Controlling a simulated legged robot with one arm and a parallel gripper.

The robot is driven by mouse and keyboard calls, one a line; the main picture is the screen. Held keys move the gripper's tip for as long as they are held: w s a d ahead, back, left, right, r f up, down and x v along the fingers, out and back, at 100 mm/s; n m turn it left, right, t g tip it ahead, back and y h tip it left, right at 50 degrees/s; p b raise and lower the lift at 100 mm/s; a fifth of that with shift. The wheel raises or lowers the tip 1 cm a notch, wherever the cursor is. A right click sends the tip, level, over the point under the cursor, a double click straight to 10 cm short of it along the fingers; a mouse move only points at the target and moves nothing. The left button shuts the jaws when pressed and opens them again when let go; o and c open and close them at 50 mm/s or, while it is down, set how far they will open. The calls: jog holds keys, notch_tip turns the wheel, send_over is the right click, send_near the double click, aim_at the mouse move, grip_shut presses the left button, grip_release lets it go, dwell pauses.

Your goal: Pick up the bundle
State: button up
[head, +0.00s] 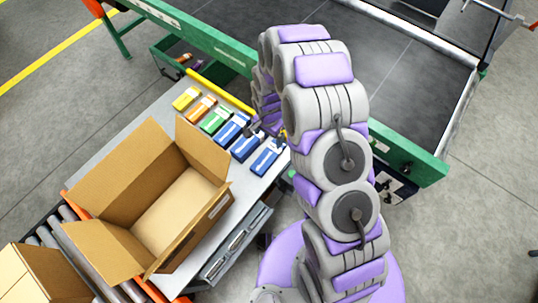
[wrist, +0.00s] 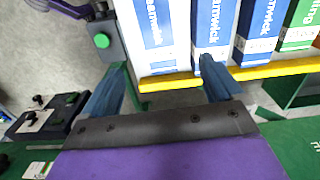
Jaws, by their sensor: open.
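Several flat carton bundles lie in a row on the grey table: yellow (head: 186,97), orange (head: 201,108), green (head: 215,119) and blue-and-white ones (head: 266,157). My gripper (head: 268,132) is over the blue end of the row, partly hidden by my arm. In the wrist view my gripper (wrist: 162,64) is open and empty, its two blue fingers spread. The end blue-and-white bundle (wrist: 161,35) appears beyond and between the fingertips. The right fingertip overlaps the lower edge of the neighbouring blue bundle (wrist: 213,28); I cannot tell whether it touches.
An open cardboard box (head: 105,195) stands on the table beside the bundles. A yellow bar (head: 221,91) runs along the table's edge by the row. A green-framed machine (head: 205,38) lies behind. A roller conveyor (head: 70,213) is at lower left.

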jog(key=b, duration=0.2)
send_over(268, 155)
jog(key=f, duration=0.9)
jog(key=shift+w+a+f, duration=0.15)
jog(key=shift+w+f, duration=0.05)
jog(key=shift+w, duration=0.1)
jog(key=shift+s+d+f+b, duration=0.15)
jog(key=shift+f+b, duration=0.35)
jog(key=shift+f, duration=0.9)
jog(key=shift+s+d+f+b, duration=0.15)
jog(key=shift+f+b, duration=0.35)
jog(key=shift+f, duration=0.9)
jog(key=shift+a+r, duration=0.1)
jog(key=c, duration=1.2)
jog(key=shift+o, duration=0.2)
